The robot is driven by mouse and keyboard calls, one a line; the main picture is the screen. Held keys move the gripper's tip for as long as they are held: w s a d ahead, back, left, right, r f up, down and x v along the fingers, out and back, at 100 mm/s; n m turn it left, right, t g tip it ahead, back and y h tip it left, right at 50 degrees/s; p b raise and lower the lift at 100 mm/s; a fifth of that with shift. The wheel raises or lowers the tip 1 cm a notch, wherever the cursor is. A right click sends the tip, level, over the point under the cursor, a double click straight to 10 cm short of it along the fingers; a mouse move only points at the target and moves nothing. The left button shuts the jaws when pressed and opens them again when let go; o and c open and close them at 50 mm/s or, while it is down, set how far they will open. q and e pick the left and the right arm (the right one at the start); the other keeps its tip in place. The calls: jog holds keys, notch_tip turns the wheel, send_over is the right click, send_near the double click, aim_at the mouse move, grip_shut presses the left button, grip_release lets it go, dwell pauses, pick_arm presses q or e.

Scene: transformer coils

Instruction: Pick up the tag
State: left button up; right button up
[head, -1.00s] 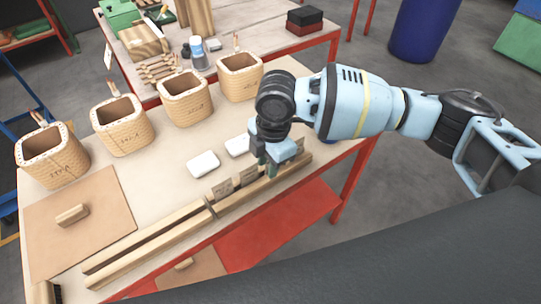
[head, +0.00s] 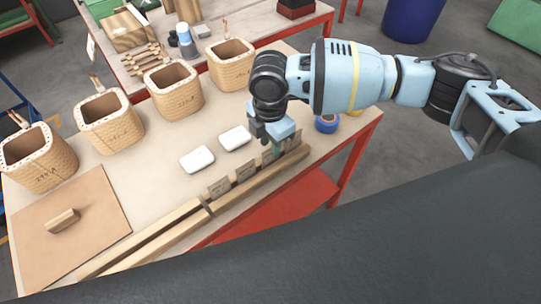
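Several small brown tags stand upright in the slot of a long wooden rail (head: 163,240) along the table's front edge. One tag (head: 219,187) and another tag (head: 246,171) show clearly in the head view. Farther right along the rail, my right gripper (head: 272,147) points down just above and behind the slot, partly covering that end. Its fingertips are small and partly hidden, so I cannot tell whether they are open or touch a tag. My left gripper is out of view.
Two white blocks (head: 197,159) (head: 235,138) lie behind the rail. A row of woven boxes (head: 174,90) stands farther back. A brown board (head: 70,235) with a wooden handle lies at left. A blue tape roll (head: 327,124) sits right of the gripper.

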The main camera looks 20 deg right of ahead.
notch_tip(320, 180, down, 5)
jog(key=shift+w+d+r, duration=0.1)
jog(key=shift+w+r, duration=0.05)
jog(key=shift+r, duration=0.05)
grip_shut()
